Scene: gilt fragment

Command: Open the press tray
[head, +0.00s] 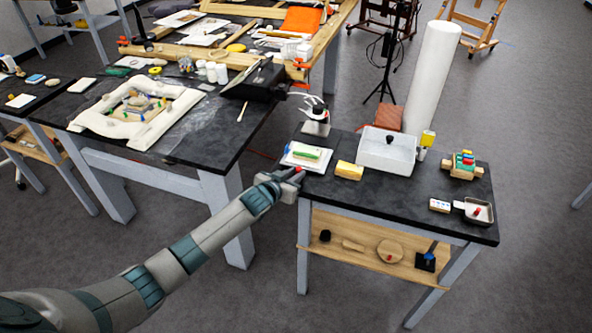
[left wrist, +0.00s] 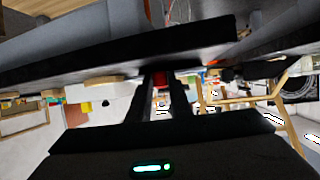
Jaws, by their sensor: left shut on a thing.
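My left gripper (head: 291,177) is at the left front corner of the small black-topped table. Its fingers (left wrist: 161,92) are shut on a small red piece, which looks like a handle (left wrist: 160,78) in the left wrist view. A bit of red also shows at the fingertips in the head view. A flat white slab (head: 292,163) with a green block (head: 306,154) on it lies just beyond the gripper. I cannot tell for sure which thing is the press tray, as the arm hides what joins the red piece. My right gripper is not in view.
The small table (head: 330,193) also bears a yellow block (head: 349,171), a pale grey lidded box (head: 387,153) and a small dark pan (head: 473,210). A lower wooden shelf (head: 350,262) holds several items. A larger cluttered table (head: 215,140) stands left. The floor in front is clear.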

